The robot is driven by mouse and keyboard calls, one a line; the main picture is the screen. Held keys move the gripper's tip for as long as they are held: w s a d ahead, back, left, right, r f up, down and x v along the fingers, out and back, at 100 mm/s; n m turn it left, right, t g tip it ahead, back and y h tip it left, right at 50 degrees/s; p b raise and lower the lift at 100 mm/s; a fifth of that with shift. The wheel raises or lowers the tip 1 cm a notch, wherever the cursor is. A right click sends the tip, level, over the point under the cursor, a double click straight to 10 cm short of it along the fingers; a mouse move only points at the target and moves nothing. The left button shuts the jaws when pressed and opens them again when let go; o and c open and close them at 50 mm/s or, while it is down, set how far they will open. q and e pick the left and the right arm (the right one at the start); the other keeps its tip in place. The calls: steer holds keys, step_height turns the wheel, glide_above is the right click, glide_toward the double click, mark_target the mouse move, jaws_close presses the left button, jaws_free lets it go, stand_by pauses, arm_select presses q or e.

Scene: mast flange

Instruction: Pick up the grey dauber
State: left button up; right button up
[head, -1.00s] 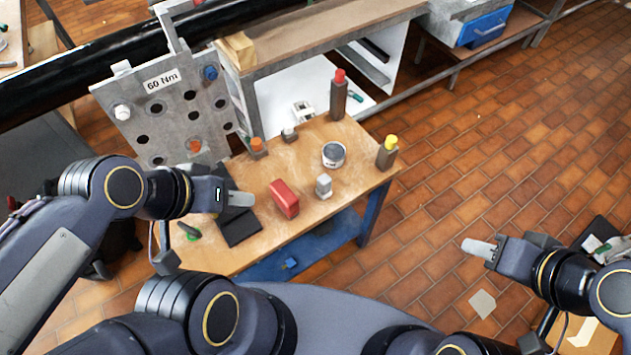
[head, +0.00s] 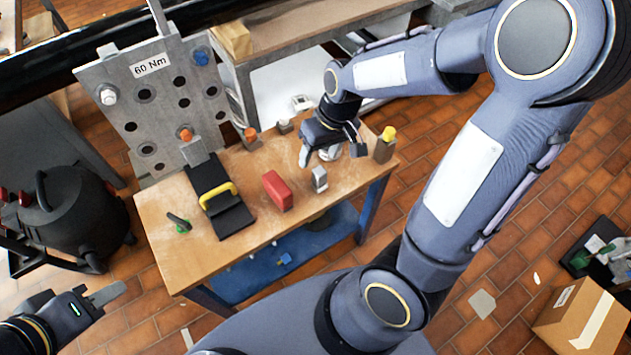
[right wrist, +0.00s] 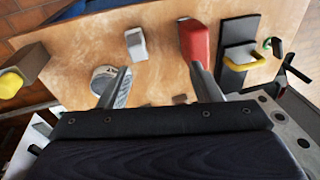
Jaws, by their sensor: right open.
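Two small grey pieces stand on the wooden bench (head: 170,240). One is a pale grey block-shaped piece (head: 319,180), right of the red block; it also shows in the right wrist view (right wrist: 135,45). The other is a short grey-topped piece (head: 285,126) near the back edge. I cannot tell surely which is the dauber. My right gripper (head: 331,152) is open above the bench, over the round tin (head: 330,154), beyond the pale piece. In the right wrist view my right gripper (right wrist: 163,82) has nothing held between its fingers. My left gripper (head: 105,292) is off the bench; its jaw gap is unclear.
A red block (head: 277,190), a black holder (head: 232,218) with a yellow handle, an orange-topped piece (head: 250,138) and a yellow-topped bottle (head: 385,145) stand nearby. A metal plate with holes (head: 160,105) rises at the back left. The bench front is mostly clear.

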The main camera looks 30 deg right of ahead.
mark_target(319, 178)
steer(key=w+f, duration=0.1)
steer(key=f, duration=0.1)
steer(key=w+f+n+g+h, duration=0.1)
steer(key=f, duration=0.2)
steer(key=w+d+f+h, duration=0.1)
steer(key=f, duration=0.2)
steer(key=shift+w+b, duration=0.35)
steer(key=shift+b, duration=0.05)
steer(key=f, duration=0.5)
steer(key=f+b, duration=0.1)
steer(key=f, duration=0.1)
steer(key=shift+s+d+f, duration=0.25)
steer(key=shift+s+f, duration=0.15)
steer(key=shift+c, duration=0.2)
steer(key=c, duration=1)
steer(key=shift+r, duration=0.2)
steer(key=shift+c, duration=0.2)
